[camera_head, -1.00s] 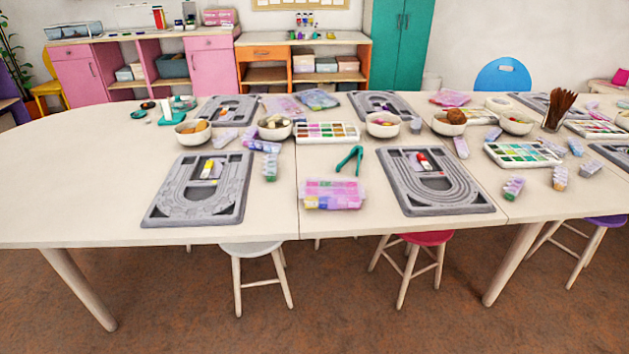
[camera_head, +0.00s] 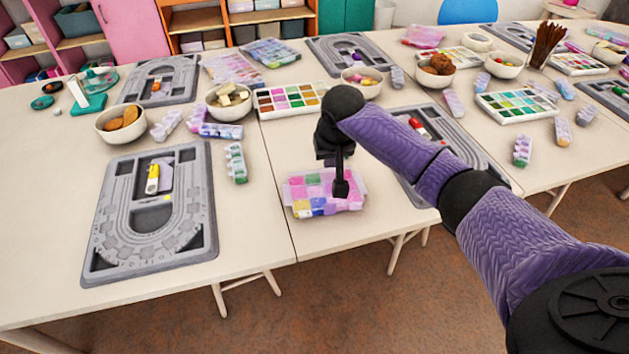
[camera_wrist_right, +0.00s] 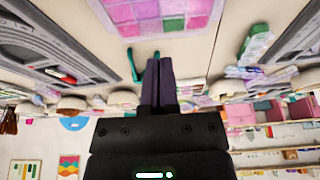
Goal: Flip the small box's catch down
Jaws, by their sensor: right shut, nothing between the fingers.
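The small box (camera_head: 308,196) is a clear, pink-tinted case with coloured compartments, lying flat near the table's front edge. In the right wrist view the box (camera_wrist_right: 165,12) shows at the top, cut off by the edge. My right gripper (camera_head: 341,190) points down over the right half of the box in the head view. Its dark fingers (camera_wrist_right: 159,66) are together, with nothing between them. I cannot tell whether the fingertips touch the box. The catch cannot be made out. My left gripper is not in view.
A grey bead board (camera_head: 100,262) lies left of the box. Another board (camera_head: 470,150) lies to the right, partly behind my right arm. A bead tray (camera_head: 290,98) and a bowl (camera_head: 230,108) stand behind. Bare table surrounds the box's left side.

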